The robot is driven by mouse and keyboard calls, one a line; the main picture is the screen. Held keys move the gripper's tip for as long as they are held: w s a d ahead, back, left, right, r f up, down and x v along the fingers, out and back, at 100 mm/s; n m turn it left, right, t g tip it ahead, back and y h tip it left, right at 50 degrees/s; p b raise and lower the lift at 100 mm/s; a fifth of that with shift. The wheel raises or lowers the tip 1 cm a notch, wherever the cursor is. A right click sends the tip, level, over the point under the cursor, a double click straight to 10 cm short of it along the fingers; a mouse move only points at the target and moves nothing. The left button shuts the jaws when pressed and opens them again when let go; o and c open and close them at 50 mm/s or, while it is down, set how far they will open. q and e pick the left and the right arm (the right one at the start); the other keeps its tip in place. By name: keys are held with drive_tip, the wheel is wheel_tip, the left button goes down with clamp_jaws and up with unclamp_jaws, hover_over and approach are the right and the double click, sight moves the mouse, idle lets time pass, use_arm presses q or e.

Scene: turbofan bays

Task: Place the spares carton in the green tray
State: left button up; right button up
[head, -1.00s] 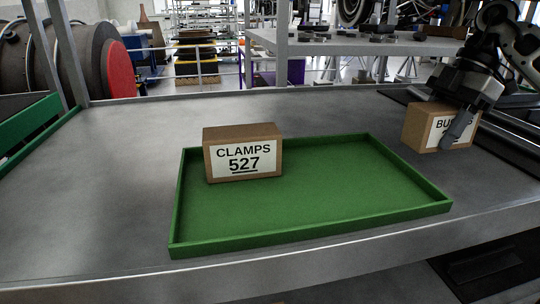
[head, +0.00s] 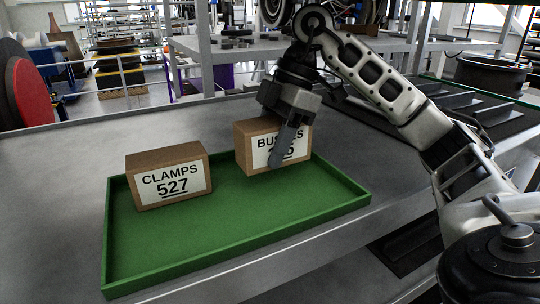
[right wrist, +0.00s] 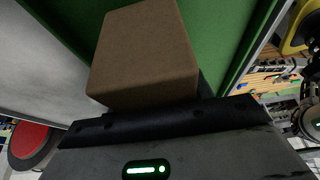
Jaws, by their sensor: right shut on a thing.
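The green tray (head: 235,240) lies on the grey metal bench. A brown carton labelled CLAMPS 527 (head: 168,177) sits upright in its back left part. My right gripper (head: 283,142) is shut on a second brown carton with a white label reading BUSHES (head: 243,150); a finger covers part of its label and number. This carton is upright at the tray's back edge, right of the CLAMPS carton with a gap between. Whether its underside touches the tray is unclear. The held carton (right wrist: 145,55) also shows in the right wrist view, with green tray (right wrist: 222,30) around it. My left gripper is out of view.
The tray's front and right floor is empty. Bare bench (head: 60,190) lies left of the tray. A dark ribbed surface (head: 470,100) is at the right, beyond my right arm. A grey shelf frame (head: 205,60) stands behind the bench.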

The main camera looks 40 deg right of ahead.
wheel_tip(320, 180, down, 3)
drive_tip(key=shift+d+f, duration=0.1)
drive_tip(key=shift+f, duration=0.1)
drive_tip(key=o, duration=1.2)
drive_tip(key=v, duration=0.7)
drive_tip(key=shift+r+p, duration=0.3)
drive_tip(key=shift+p, duration=0.1)
